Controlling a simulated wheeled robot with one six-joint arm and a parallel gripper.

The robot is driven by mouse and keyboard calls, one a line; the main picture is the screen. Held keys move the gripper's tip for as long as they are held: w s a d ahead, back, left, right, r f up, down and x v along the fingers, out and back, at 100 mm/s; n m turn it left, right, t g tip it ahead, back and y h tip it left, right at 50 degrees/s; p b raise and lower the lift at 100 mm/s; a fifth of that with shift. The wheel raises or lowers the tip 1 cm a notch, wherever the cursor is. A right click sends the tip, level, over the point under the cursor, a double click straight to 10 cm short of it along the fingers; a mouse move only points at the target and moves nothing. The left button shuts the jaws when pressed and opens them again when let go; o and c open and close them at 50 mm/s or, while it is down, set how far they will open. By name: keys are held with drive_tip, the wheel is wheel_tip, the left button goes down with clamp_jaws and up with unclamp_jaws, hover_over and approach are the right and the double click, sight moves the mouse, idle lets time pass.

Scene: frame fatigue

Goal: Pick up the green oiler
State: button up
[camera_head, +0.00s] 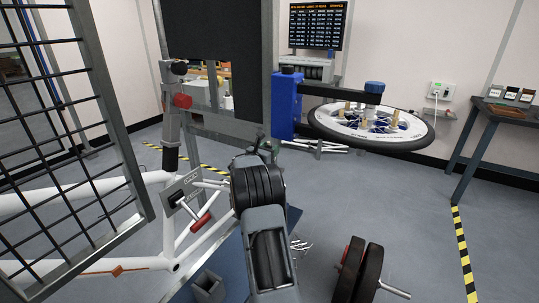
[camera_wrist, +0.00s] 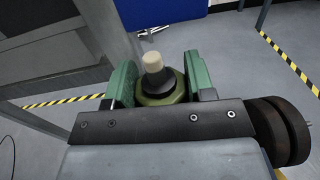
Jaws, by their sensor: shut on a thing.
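The green oiler (camera_wrist: 161,86) shows in the wrist view as an olive-green body with a dark collar and a cream tip. It sits between the two green fingers of my gripper (camera_wrist: 160,78), which is shut on it. The tip points up and away from the wrist. The oiler's lower part is hidden behind the dark bar of my gripper. In the head view my arm covers most of the gripper, and I cannot make out the oiler clearly there.
A white bicycle frame (camera_head: 168,215) stands at the left behind a black wire mesh panel (camera_head: 60,130). A dark bench (camera_head: 495,112) is at the right. Yellow-black tape (camera_head: 462,245) marks open floor.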

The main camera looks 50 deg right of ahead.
drive_tip(key=s+a+r+p, duration=0.1)
drive_tip(key=s+a+r, duration=0.7)
drive_tip(key=a+r, duration=0.1)
drive_tip(key=shift+s+a+p, duration=0.35)
drive_tip(key=shift+s+a, duration=0.05)
drive_tip(key=shift+a, duration=0.1)
